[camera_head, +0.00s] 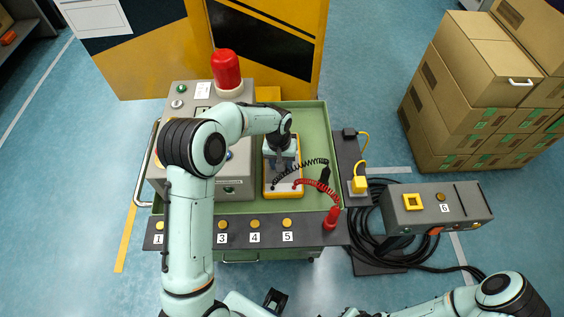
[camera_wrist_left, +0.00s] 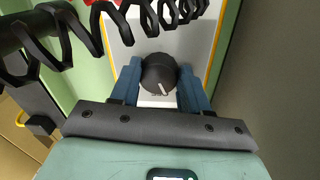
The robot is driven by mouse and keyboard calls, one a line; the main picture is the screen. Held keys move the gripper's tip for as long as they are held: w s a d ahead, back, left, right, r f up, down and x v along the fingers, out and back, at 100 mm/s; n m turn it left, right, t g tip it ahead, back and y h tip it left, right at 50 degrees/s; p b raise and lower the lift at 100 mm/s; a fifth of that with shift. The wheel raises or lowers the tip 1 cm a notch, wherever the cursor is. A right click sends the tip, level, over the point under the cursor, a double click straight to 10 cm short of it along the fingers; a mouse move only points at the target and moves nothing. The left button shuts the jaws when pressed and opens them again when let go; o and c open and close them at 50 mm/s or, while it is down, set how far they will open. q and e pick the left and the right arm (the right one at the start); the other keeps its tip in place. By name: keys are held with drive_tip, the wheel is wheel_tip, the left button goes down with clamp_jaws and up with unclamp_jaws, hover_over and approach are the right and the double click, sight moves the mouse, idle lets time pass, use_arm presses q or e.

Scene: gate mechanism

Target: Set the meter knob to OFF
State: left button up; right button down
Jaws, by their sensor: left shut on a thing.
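The meter (camera_head: 270,188) is a yellow-edged box with a pale face, lying on the green cart top. Its dark round knob (camera_wrist_left: 158,72) shows in the left wrist view, with a short white pointer line towards the bottom of that picture. My left gripper (camera_wrist_left: 158,85) is shut on the knob, one blue finger on each side. In the head view my left gripper (camera_head: 281,160) reaches down over the meter and hides the knob. I cannot read any marks around the knob. My right arm shows at the bottom right, but its gripper is out of view.
Black and red coiled leads (camera_head: 312,183) run from the meter to the right. A grey box with a red lamp (camera_head: 226,70) stands behind left. Numbered buttons (camera_head: 254,223) line the cart's front.

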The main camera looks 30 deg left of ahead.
use_arm(q)
drive_tip(key=shift+w+m+p, duration=0.1)
drive_tip(key=shift+m+p, duration=0.2)
drive_tip(key=shift+m, duration=1.9)
use_arm(e)
drive_tip(key=shift+w+r, duration=0.25)
drive_tip(key=shift+r, duration=0.2)
use_arm(q)
drive_tip(key=o, duration=1.1)
drive_tip(key=shift+c, duration=0.2)
wheel_tip(320, 180, up, 14)
drive_tip(key=shift+a+f+p, duration=0.25)
drive_tip(key=shift+a+p, duration=0.2)
use_arm(e)
drive_tip(key=shift+w+r, duration=0.35)
drive_tip(key=shift+r, duration=0.15)
use_arm(q)
drive_tip(key=shift+f, duration=0.1)
use_arm(e)
drive_tip(key=shift+s, duration=0.1)
